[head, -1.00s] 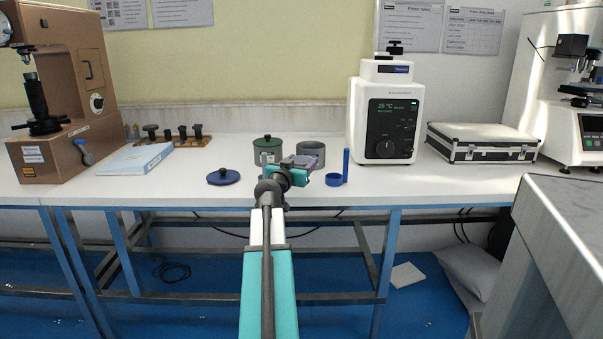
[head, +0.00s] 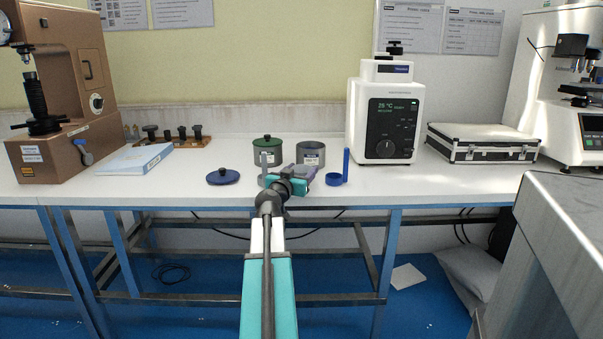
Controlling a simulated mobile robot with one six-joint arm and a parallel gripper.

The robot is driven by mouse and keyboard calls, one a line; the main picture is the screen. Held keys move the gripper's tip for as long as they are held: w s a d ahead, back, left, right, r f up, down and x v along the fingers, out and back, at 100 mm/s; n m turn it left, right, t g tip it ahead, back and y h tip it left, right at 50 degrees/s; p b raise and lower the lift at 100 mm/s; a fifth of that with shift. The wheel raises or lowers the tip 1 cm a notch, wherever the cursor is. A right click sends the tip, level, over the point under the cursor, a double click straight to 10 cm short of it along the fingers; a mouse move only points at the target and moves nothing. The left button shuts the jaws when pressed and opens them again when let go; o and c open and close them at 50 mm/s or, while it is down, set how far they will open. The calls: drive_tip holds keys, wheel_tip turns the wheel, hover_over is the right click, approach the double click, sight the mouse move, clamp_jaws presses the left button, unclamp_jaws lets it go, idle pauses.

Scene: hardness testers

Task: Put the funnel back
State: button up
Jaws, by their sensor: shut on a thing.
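My gripper (head: 294,178) is above the front part of the bench, in front of the open grey pot. It is shut on a small grey-blue thing (head: 300,170), which I take to be the funnel; my jaws and wrist hide much of its shape. The open grey pot (head: 311,153), with a white label, stands just behind it. A grey pot with a green lid (head: 268,150) stands to the left of that pot. A dark blue lid (head: 222,176) lies flat further left.
The white instrument (head: 386,120) and a case (head: 482,143) stand further right. The front left bench top is clear.

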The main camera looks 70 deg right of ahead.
drive_tip(key=shift+f, duration=0.1)
drive_tip(key=o, duration=1)
drive_tip(key=shift+o, duration=0.2)
drive_tip(key=shift+r, duration=0.25)
drive_tip(key=a, duration=0.9)
drive_tip(key=shift+f+p, duration=0.1)
drive_tip(key=shift+p, duration=0.2)
drive_tip(key=shift+w+a+f+b, duration=0.15)
drive_tip(key=shift+a+b, duration=0.25)
drive_tip(key=shift+b, duration=0.3)
drive_tip(key=shift+a+b, duration=1.05)
drive_tip(key=shift+b, duration=0.35)
